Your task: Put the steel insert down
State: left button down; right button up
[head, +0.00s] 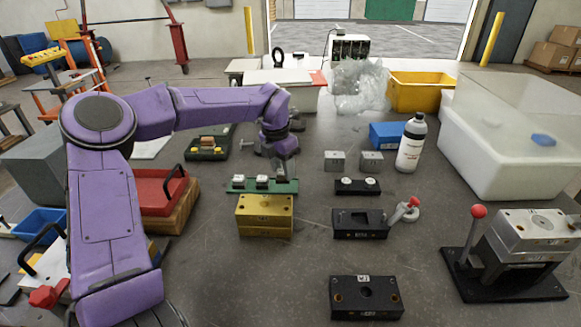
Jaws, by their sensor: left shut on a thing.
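My left gripper (284,174) reaches down over the right end of a green strip (291,186). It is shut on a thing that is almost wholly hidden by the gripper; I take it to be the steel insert. I cannot tell whether it touches the strip. Two small pale-topped pieces (262,181) sit on the strip to the left of the gripper. Two grey steel blocks (335,161) and (371,162) stand apart to the right. My right gripper is not in view.
A gold block (265,215) stands just in front of the strip. A black block with a pocket (359,224), a black holder (357,187) and a labelled black block (366,297) stand to the right. A bottle (411,143) stands by a blue box (388,135). The front centre is clear.

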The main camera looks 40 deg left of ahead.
aim_at(283, 174)
pick_arm(q)
jog(key=shift+s+a+r+m+t, duration=0.1)
jog(key=shift+s+r+m+t, duration=0.25)
jog(key=shift+s+r, duration=0.85)
jog(key=w+f, duration=0.4)
jog(key=w+a+f+p, duration=0.1)
jog(key=w+f, duration=0.1)
jog(key=f, duration=0.1)
jog(key=shift+w+f, duration=0.1)
jog(key=shift+s+d+r, duration=0.1)
jog(key=shift+s+r, duration=0.15)
jog(key=shift+s, duration=0.35)
jog(key=shift+s+r, duration=0.25)
jog(key=shift+s, duration=0.3)
jog(key=shift+s+f, duration=0.1)
jog(key=shift+s, duration=0.05)
jog(key=shift+f, duration=0.3)
jog(key=c, duration=0.6)
grip_release()
jog(key=shift+w+f, duration=0.1)
jog(key=shift+w, duration=0.3)
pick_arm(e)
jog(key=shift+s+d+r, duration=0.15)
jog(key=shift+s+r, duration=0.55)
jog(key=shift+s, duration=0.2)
